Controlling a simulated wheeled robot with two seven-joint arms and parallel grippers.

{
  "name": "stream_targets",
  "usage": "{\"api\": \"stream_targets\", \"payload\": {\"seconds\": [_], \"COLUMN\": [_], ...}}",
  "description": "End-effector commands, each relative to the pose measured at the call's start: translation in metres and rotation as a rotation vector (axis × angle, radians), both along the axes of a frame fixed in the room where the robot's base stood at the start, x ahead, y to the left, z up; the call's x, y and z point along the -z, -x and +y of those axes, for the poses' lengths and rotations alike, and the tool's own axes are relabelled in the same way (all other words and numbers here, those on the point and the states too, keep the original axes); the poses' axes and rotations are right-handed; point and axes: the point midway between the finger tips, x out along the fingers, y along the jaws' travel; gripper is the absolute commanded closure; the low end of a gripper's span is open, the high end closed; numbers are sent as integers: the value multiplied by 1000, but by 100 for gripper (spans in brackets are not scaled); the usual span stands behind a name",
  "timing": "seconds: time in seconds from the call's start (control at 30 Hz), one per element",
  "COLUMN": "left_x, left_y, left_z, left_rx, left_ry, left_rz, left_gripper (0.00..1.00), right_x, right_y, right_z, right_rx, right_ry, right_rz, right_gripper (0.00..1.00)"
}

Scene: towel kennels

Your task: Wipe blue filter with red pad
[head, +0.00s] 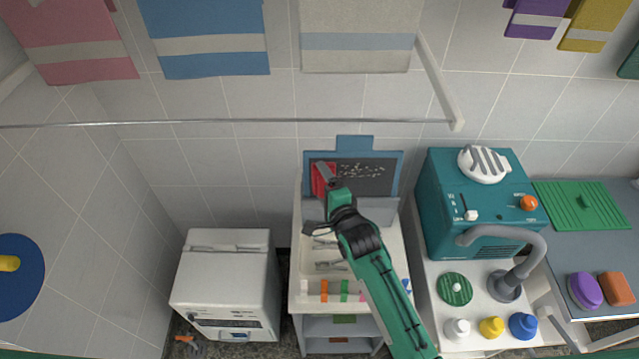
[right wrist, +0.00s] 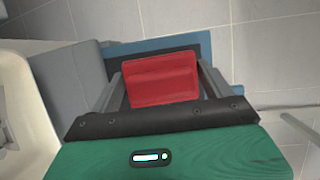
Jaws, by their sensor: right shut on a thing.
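The blue filter (head: 395,157) is a blue-framed panel with a dark mesh and pale specks on it, propped against the wall at the back of the white stand. Its edge also shows in the right wrist view (right wrist: 205,42). My right gripper (head: 325,185) is shut on the red pad (head: 318,179), which is at the filter's left side. In the right wrist view the pad (right wrist: 162,80) sits between the two fingers, in front of the dark mesh. I cannot tell whether the pad touches the mesh. My left gripper is not in view.
The white stand (head: 296,265) holds small tools and coloured clips. A teal machine (head: 440,200) with a grey hose (head: 530,245) stands to the right, and a white appliance (head: 225,275) to the left. A metal rail (head: 240,121) crosses above.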

Motion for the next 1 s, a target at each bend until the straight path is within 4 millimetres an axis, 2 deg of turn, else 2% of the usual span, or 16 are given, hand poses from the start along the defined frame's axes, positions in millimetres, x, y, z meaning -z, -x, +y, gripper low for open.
{"api": "stream_targets", "payload": {"seconds": [0.2,0.43,0.7,1.0], "left_x": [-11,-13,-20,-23], "left_y": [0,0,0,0], "left_z": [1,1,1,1], "left_rx": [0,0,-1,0], "left_ry": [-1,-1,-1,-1], "left_rz": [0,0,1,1], "left_gripper": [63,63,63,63], "right_x": [-2,-1,-1,-1], "right_y": [1,1,-1,-2], "right_z": [-19,-26,-49,-60], "right_rx": [1,1,1,2], "right_ry": [1,2,3,3], "right_rz": [1,-1,1,-1], "right_gripper": [44,44,44,44]}}
